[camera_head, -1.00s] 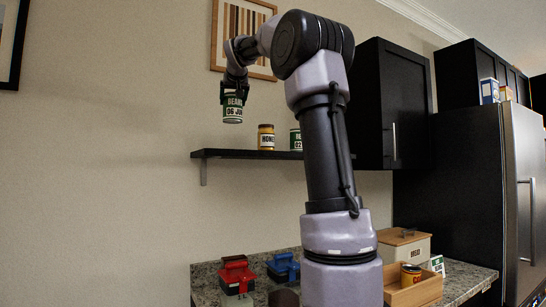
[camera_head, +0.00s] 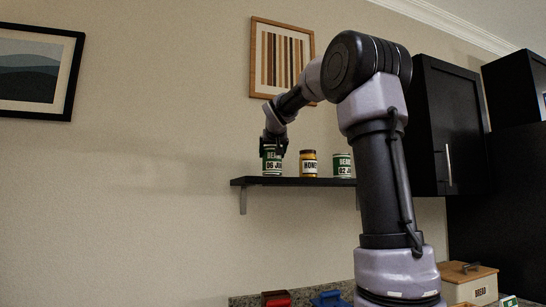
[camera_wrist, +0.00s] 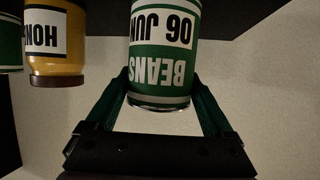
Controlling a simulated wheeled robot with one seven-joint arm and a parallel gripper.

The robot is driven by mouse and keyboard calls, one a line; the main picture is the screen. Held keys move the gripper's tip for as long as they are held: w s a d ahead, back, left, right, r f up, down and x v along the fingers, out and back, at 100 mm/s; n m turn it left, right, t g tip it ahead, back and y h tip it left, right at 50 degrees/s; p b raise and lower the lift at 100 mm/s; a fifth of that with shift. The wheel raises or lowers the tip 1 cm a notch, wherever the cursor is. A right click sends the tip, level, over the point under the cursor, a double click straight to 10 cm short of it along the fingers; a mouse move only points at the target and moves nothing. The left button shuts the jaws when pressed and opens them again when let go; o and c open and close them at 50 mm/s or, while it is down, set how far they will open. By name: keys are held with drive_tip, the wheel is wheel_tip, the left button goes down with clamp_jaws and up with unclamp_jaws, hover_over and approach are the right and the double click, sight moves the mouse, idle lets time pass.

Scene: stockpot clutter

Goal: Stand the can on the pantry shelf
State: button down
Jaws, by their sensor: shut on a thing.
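The green and white can (camera_head: 272,164), labelled BEANS 06 JUN, is upright at the left end of the dark pantry shelf (camera_head: 290,182). Its base is level with the shelf top; I cannot tell whether it touches. My gripper (camera_head: 273,147) is shut on the can from above. In the wrist view the can (camera_wrist: 163,45) appears upside down between the fingers of my gripper (camera_wrist: 160,88).
A yellow HONEY jar (camera_head: 309,164) stands just right of the can with a small gap. A second green can (camera_head: 343,166) stands farther right. A black cabinet (camera_head: 447,125) hangs beyond. Red (camera_head: 275,298) and blue (camera_head: 329,299) items sit on the counter below.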

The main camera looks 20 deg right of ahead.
drive_tip(key=shift+f, duration=0.35)
drive_tip(key=shift+f, duration=0.1)
unclamp_jaws()
drive_tip(key=shift+s+a, duration=0.1)
drive_tip(key=shift+s, duration=0.1)
drive_tip(key=v, duration=1.2)
drive_tip(key=s+a+f+g+y, duration=0.2)
drive_tip(key=s+a+f+g, duration=0.1)
drive_tip(key=s+f, duration=1)
drive_tip(key=s+a+f+m+g+y, duration=0.1)
drive_tip(key=s+a+f+g+y, duration=0.2)
drive_tip(key=s+f, duration=1)
wheel_tip(320, 180, down, 5)
drive_tip(key=shift+s+a+r+y, duration=0.2)
drive_tip(key=shift+s+a+y, duration=0.1)
drive_tip(key=shift+a, duration=0.6)
